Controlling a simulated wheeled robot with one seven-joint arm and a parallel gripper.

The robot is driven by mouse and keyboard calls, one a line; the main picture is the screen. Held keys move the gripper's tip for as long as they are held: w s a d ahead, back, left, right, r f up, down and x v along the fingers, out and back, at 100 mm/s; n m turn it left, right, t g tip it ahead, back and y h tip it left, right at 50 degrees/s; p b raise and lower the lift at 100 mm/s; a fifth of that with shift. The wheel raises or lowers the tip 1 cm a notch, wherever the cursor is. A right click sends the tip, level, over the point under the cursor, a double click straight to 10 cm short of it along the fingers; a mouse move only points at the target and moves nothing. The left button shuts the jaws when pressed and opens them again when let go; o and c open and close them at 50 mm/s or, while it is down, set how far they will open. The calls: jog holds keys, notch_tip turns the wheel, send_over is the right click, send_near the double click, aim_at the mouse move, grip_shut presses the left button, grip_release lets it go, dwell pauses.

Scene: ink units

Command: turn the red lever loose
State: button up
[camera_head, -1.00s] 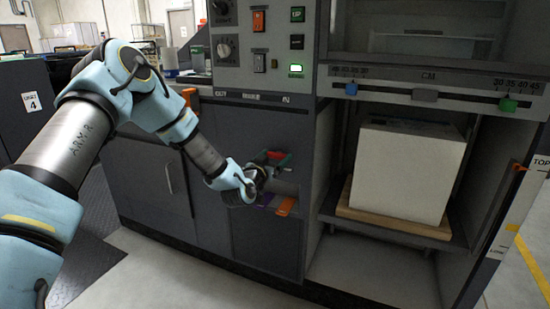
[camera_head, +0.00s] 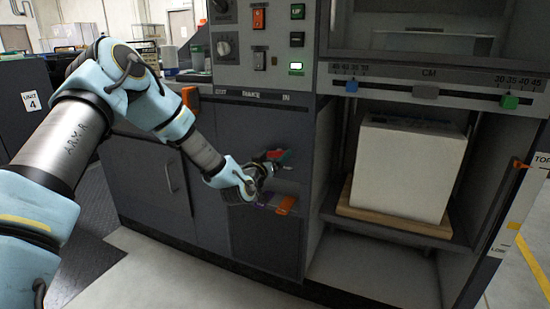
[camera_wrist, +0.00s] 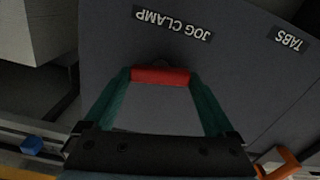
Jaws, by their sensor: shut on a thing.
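The red lever (camera_wrist: 160,76) shows as a short red bar across the wrist view, in front of a dark grey panel with an upside-down "JOG CLAMP" label. My gripper (camera_wrist: 160,80) has its green fingers at both ends of the bar and is shut on it. In the head view my gripper (camera_head: 264,170) is at the lower front of the grey machine, and a bit of red lever (camera_head: 274,154) shows just above it. The lever's mount is mostly hidden by my gripper.
An orange handle (camera_head: 286,205) is just below and right of my gripper; it also shows in the wrist view (camera_wrist: 280,164). The open bay to the right holds a white block (camera_head: 410,170) on a wooden board. A control panel (camera_head: 258,45) is above.

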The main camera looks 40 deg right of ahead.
jog(key=n, duration=0.2)
jog(key=n+b, duration=0.1)
jog(key=n, duration=0.1)
jog(key=shift+w+a+f+n, duration=0.1)
jog(key=shift+f+n, duration=0.05)
jog(key=shift+n, duration=0.15)
jog(key=n+b, duration=0.1)
jog(key=n, duration=0.2)
jog(key=shift+n, duration=0.3)
jog(key=n+b, duration=0.1)
jog(key=n, duration=0.3)
jog(key=shift+f, duration=0.1)
jog(key=shift+n, duration=1.6)
jog(key=shift+b, duration=0.3)
jog(key=o, duration=1.1)
jog(key=shift+c, duration=0.2)
jog(key=v, duration=1)
jog(key=shift+a+p, duration=0.3)
jog(key=shift+a, duration=0.1)
